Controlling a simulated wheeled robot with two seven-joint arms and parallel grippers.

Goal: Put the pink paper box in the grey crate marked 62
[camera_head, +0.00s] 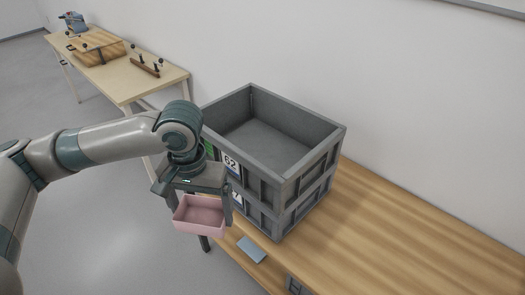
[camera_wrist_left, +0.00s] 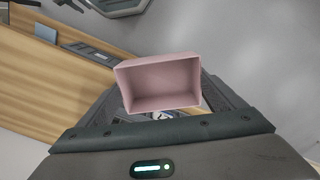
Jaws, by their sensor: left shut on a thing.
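The pink paper box (camera_head: 200,214) is an open, shallow box. My left gripper (camera_head: 203,212) is shut on it and holds it in the air in front of the bench, left of the crates. The box also shows in the left wrist view (camera_wrist_left: 160,84), between the fingers, with its empty inside facing the camera. The grey crate marked 62 (camera_head: 318,158) is the upper of two stacked crates on the wooden bench. It is open at the top and looks empty inside. My left arm hides part of its label side. My right gripper is not in view.
A second grey crate (camera_head: 281,222) stands under crate 62, its label partly hidden. A small grey-blue flat piece (camera_head: 252,249) lies near the bench's front edge. The bench (camera_head: 400,235) is clear to the right. A table (camera_head: 130,84) with wooden items stands at the back left.

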